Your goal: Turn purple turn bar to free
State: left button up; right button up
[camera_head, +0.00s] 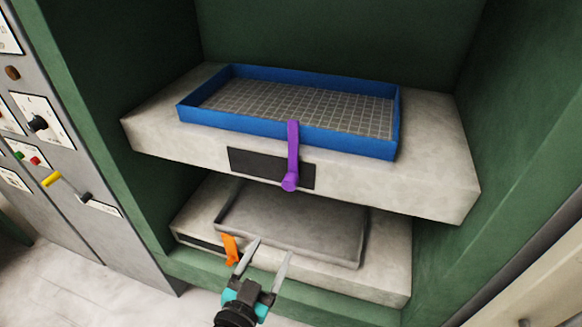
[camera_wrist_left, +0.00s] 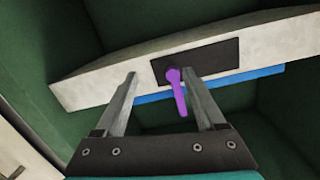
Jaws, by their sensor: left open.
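The purple turn bar (camera_head: 292,155) is mounted by its round end on a dark plate (camera_head: 245,163) on the front of the upper grey slab. It points up, its tip overlapping the front wall of the blue tray (camera_head: 350,142). My left gripper (camera_head: 263,248) is open and empty, below and in front of the bar in the head view. In the left wrist view the purple bar (camera_wrist_left: 177,90) shows between the two open fingers (camera_wrist_left: 162,92), beyond their tips and apparently untouched. My right gripper is in neither view.
The lower grey slab (camera_head: 388,280) carries a grey tray (camera_head: 345,258) and an orange bar (camera_head: 230,249) close to my left gripper. Green walls (camera_head: 520,170) enclose the press.

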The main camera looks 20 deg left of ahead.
aim_at(288, 186)
pick_arm(q)
notch_tip(288, 186, up, 6)
jog(key=a+f+t, duration=0.1)
jog(key=w, duration=1.5)
jog(key=shift+w+d+r, duration=0.15)
jog(key=shift+w+d, duration=0.1)
jog(key=shift+d, duration=0.1)
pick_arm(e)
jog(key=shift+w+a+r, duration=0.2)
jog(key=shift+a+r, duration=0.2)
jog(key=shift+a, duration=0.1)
pick_arm(q)
grip_shut()
